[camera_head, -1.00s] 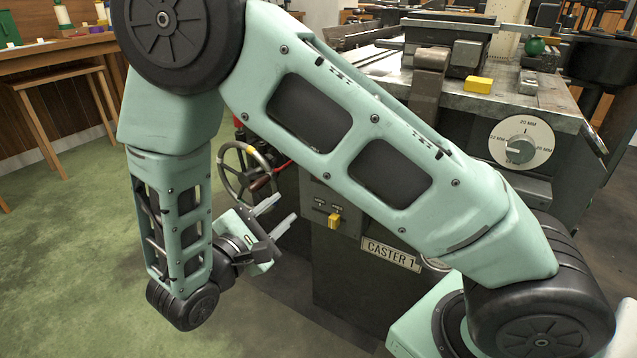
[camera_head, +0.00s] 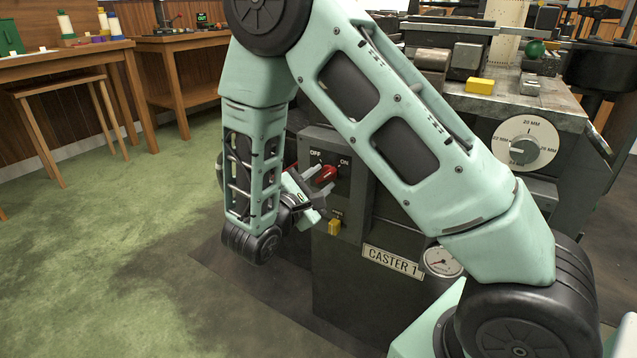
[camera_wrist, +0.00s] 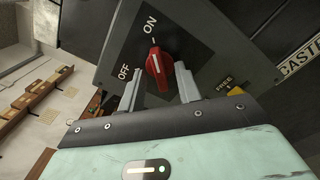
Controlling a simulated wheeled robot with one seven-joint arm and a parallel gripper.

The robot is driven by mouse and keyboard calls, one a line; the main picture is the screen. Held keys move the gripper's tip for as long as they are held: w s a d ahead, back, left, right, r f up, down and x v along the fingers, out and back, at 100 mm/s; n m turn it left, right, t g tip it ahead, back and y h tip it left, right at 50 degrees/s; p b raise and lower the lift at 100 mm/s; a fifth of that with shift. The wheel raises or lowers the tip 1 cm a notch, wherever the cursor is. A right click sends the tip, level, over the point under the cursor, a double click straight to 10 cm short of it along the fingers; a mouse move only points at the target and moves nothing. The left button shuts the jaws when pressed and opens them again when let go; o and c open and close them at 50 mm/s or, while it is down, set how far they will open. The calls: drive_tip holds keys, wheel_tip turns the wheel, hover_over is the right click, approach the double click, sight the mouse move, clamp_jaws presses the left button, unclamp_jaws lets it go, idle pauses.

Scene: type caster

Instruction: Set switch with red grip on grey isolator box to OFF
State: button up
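The grey isolator box (camera_head: 352,152) stands on the caster, with OFF and ON labels on its face. It fills the upper middle of the wrist view (camera_wrist: 205,45). Its switch has a red grip (camera_wrist: 157,68), whose white line points towards the ON mark. The grip also shows in the head view (camera_head: 327,175), partly behind a finger. My gripper (camera_wrist: 160,80) is open. In the wrist view its two fingertips lie left and right of the grip, with gaps on both sides. I see no contact, and the remaining depth is unclear.
The CASTER 1 plate (camera_head: 391,262) and a gauge (camera_head: 443,262) are at lower right. A yellow block (camera_head: 480,86) lies on the machine top. Open green floor (camera_head: 110,230) is on the left.

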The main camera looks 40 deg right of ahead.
clamp_jaws()
drive_tip(key=shift+r+p, duration=0.1)
drive_tip(key=shift+p, duration=0.25)
drive_tip(key=n+p, duration=0.3)
drive_tip(key=shift+r+p, duration=0.2)
drive_tip(key=shift+p, duration=0.15)
drive_tip(key=n+p, duration=0.3)
drive_tip(key=p, duration=0.1)
drive_tip(key=shift+n+p, duration=0.3)
drive_tip(key=shift+p, duration=0.05)
drive_tip(key=n+p, duration=0.6)
drive_tip(key=p, duration=0.1)
drive_tip(key=shift+s+f+n+p, duration=0.1)
drive_tip(key=shift+f+n+p, duration=0.05)
drive_tip(key=shift+n+p, duration=1.05)
drive_tip(key=shift+f+n+p, duration=0.15)
drive_tip(key=shift+n+p, duration=0.7)
drive_tip(key=shift+n, duration=0.65)
